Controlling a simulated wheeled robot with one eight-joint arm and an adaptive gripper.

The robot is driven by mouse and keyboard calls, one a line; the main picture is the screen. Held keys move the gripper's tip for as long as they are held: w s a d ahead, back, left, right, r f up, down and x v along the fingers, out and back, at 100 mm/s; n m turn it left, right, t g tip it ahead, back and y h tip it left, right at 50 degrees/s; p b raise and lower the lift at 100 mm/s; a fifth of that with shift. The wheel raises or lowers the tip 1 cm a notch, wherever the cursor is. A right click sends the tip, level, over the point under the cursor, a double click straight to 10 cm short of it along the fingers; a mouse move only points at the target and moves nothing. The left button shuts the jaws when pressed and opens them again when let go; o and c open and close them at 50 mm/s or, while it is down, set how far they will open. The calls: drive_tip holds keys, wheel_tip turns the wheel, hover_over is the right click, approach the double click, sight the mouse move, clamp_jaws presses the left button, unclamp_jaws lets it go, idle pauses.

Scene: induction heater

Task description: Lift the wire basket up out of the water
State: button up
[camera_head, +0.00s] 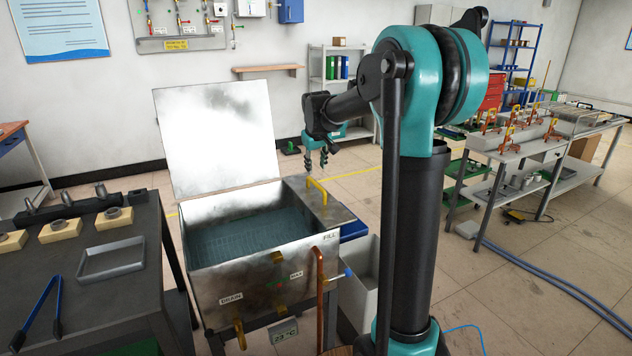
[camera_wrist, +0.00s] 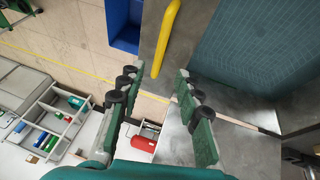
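The metal tank (camera_head: 250,268) stands open in the head view, its lid (camera_head: 215,135) raised at the back. Blue-green water fills its lower part. The wire basket (camera_head: 250,238) shows faintly as a grid under the water; the grid also shows in the wrist view (camera_wrist: 255,45). A yellow handle (camera_head: 317,188) rises at the tank's right side, by the flat metal ledge; it also shows in the wrist view (camera_wrist: 166,38). My gripper (camera_head: 318,163) is above and behind the handle, apart from it. In the wrist view its fingers (camera_wrist: 158,90) are spread with nothing between them.
A dark workbench (camera_head: 110,285) with a grey tray (camera_head: 112,260) and blue tongs (camera_head: 43,305) stands left. A white bin (camera_head: 362,275) stands right of the tank.

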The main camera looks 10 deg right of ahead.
sight(316, 183)
drive_tip(key=x, duration=0.8)
drive_tip(key=shift+w+d+f, duration=0.1)
drive_tip(key=shift+f, duration=0.3)
clamp_jaws()
